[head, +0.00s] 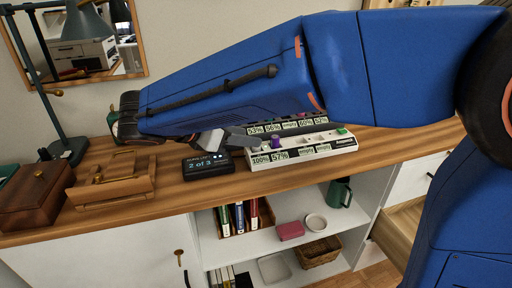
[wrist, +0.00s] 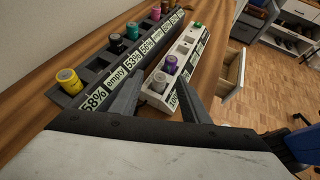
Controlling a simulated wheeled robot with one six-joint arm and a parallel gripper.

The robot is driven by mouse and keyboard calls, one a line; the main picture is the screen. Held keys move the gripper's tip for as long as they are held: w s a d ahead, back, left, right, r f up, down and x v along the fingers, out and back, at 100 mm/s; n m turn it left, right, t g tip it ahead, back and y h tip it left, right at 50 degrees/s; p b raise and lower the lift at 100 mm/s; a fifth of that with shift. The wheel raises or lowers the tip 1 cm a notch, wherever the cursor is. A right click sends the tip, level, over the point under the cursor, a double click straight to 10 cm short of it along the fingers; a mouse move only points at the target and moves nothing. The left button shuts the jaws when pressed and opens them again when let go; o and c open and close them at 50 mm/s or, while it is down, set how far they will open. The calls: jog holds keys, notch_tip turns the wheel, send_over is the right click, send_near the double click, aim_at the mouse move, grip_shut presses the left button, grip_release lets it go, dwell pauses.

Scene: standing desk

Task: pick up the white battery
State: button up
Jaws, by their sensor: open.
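A white battery (wrist: 159,82), greyish in this light, stands upright in the near end slot of the white charger (wrist: 155,97) in the wrist view. A purple battery (wrist: 171,64) stands just beyond it in the same charger. My gripper (wrist: 159,80) is open, with one finger on each side of the white battery in the picture; I cannot tell whether either finger touches it. In the head view my gripper (head: 226,139) is at the left end of the white charger (head: 318,152), and I cannot make out the white battery there.
A dark charger (wrist: 110,77) with yellow (wrist: 69,80), black, green and other batteries stands alongside. A green battery (wrist: 197,25) sits at the white charger's far end. A small display (head: 207,163) reads "2 of 3". A wooden box (head: 33,197) and stand (head: 112,184) are at left.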

jog(key=x, duration=0.5)
jog(key=shift+f, duration=0.25)
grip_shut()
